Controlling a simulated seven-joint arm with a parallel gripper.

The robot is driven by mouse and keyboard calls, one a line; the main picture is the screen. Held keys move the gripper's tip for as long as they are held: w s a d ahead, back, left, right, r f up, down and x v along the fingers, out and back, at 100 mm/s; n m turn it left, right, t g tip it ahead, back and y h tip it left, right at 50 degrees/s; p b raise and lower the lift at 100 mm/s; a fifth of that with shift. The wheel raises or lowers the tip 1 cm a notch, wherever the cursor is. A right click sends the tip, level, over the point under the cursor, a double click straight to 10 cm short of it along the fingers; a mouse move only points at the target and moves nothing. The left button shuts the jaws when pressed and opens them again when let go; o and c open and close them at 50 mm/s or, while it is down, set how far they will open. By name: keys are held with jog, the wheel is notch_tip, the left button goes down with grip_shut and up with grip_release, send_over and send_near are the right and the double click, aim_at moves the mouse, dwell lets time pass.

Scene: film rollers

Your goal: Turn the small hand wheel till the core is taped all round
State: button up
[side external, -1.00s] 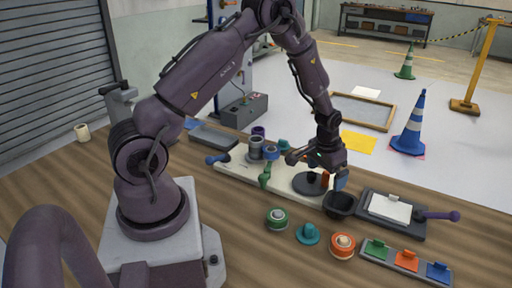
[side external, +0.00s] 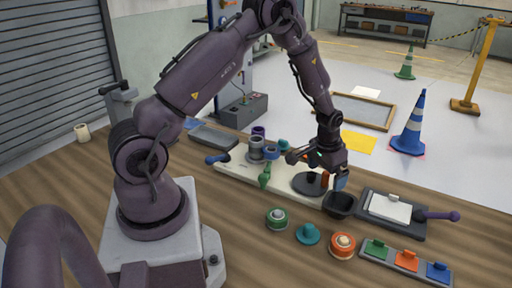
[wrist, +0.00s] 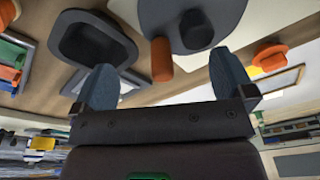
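The hand wheel, a dark disc (side external: 305,186), lies flat at the right end of the cream board (side external: 232,172). Its upright orange handle (side external: 325,178) stands near the rim; in the wrist view the handle (wrist: 161,60) appears between my fingertips. My gripper (wrist: 165,68) is open, its blue-grey fingers apart on either side of the handle, with no clear contact. In the side view my gripper (side external: 341,180) is low at the wheel's right edge. A grey cylinder (side external: 256,150), perhaps the core, and a blue roll (side external: 271,153) stand on the board. How much tape is on the core cannot be told.
A black bin (side external: 340,204) is close beside my gripper; it also shows in the wrist view (wrist: 95,45). A green roll (side external: 277,218), a teal piece (side external: 308,234) and an orange roll (side external: 342,246) sit in front. A tray with paper (side external: 390,208) is at right.

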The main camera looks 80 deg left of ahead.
jog(key=shift+g+h, duration=0.5)
jog(key=shift+g, duration=0.3)
jog(key=s+d, duration=0.1)
jog(key=s, duration=0.1)
jog(key=s+d+f, duration=0.1)
jog(key=s+d, duration=0.1)
jog(key=shift+s, duration=0.1)
jog(key=shift+a+r, duration=0.1)
jog(key=shift+r, duration=0.15)
jog(key=shift+s+a, duration=0.1)
jog(key=shift+a, duration=0.05)
